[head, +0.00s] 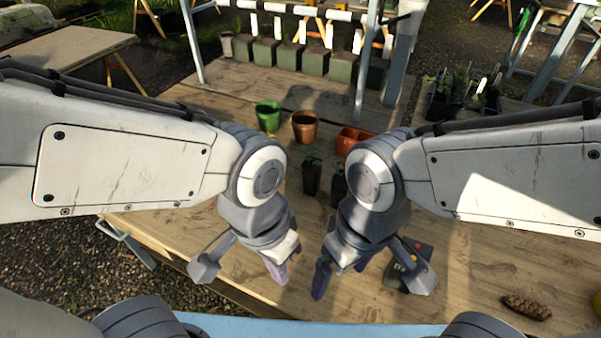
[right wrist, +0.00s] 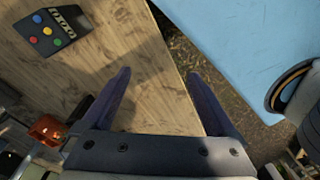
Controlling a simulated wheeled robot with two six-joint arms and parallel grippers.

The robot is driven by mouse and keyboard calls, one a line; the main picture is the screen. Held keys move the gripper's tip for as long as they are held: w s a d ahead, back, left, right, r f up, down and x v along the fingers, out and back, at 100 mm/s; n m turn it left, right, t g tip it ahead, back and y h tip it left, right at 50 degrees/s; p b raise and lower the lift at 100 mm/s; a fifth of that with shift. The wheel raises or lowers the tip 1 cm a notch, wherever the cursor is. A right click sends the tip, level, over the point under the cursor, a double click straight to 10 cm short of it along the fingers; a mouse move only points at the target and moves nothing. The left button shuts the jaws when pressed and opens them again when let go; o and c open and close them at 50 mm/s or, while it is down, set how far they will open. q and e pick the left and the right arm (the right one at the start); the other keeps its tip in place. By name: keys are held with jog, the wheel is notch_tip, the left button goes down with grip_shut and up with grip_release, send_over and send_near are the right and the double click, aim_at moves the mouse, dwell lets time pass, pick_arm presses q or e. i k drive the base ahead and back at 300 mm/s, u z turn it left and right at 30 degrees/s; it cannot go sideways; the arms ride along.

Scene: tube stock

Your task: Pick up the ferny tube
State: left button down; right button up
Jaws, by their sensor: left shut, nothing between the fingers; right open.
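A dark square tube (head: 311,178) with a small green plant stands upright on the table, between and beyond my two arms. A second dark tube (head: 338,190) is just right of it, partly hidden by my right arm. I cannot tell from the leaves which one is ferny. My left gripper (head: 277,270) is shut and empty over the near part of the table. My right gripper (head: 322,280) is open and empty, pointing down near the table's front edge; its parted fingers show in the right wrist view (right wrist: 157,80). Both grippers are apart from the tubes, on the near side.
A green pot (head: 268,115), a brown pot (head: 305,126) and orange pots (head: 350,140) stand behind the tubes. A dark box with coloured buttons (head: 405,268) lies beside my right gripper. A pine cone (head: 526,307) is at the right. The table's left part (head: 170,235) is bare.

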aim_at(311, 167)
jog(key=z, duration=1.7)
jog(key=k, duration=1)
jog(key=u, duration=2.05)
jog(key=i, duration=1)
jog(key=z, duration=0.05)
